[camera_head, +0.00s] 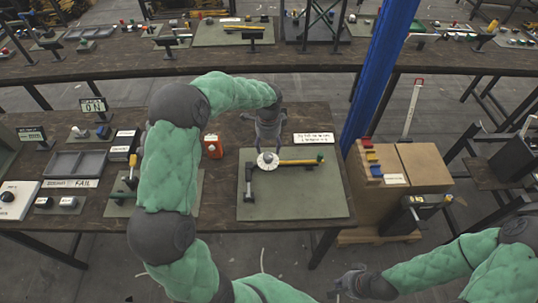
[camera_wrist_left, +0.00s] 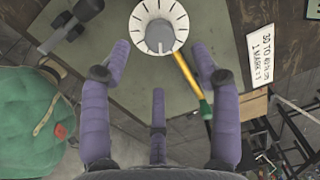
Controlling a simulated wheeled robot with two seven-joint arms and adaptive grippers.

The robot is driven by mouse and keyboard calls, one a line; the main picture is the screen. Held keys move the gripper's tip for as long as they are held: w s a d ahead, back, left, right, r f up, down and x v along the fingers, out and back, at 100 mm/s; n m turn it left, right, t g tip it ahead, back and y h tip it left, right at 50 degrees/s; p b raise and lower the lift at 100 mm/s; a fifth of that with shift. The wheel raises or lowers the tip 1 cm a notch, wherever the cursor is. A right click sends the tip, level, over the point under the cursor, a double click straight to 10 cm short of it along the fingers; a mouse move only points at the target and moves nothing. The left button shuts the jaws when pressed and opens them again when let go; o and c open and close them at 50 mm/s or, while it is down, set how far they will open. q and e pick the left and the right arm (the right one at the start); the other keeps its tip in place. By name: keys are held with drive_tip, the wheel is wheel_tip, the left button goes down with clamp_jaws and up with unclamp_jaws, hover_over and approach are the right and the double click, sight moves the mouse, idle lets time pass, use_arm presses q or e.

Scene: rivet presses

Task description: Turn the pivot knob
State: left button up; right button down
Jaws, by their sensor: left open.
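The pivot knob (camera_head: 268,161) is a white dial with dark marks around its rim and a grey centre. It sits on a green mat (camera_head: 300,205) and shows at the top of the left wrist view (camera_wrist_left: 158,24). A yellow bar (camera_head: 298,162) with a green end runs from the knob to the right. My left gripper (camera_head: 267,147) points down at the knob; its fingers are spread and empty in the left wrist view (camera_wrist_left: 162,58), with the knob just beyond the tips. Contact is not visible. My right gripper (camera_head: 350,284) hangs low at the front; its fingers are unclear.
A black clamp-like part (camera_head: 249,182) stands left of the knob. A printed sign (camera_head: 313,138) lies behind right, and an orange-red box (camera_head: 213,146) is at the left. A blue post (camera_head: 378,70) rises right of the table. The mat's front right is bare.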

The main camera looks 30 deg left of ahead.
sight(268, 155)
use_arm(q)
drive_tip(key=shift+w+a+f+b, duration=0.1)
drive_tip(key=shift+f+b, duration=0.25)
drive_tip(key=shift+f, duration=2.85)
drive_tip(key=c, duration=1.1)
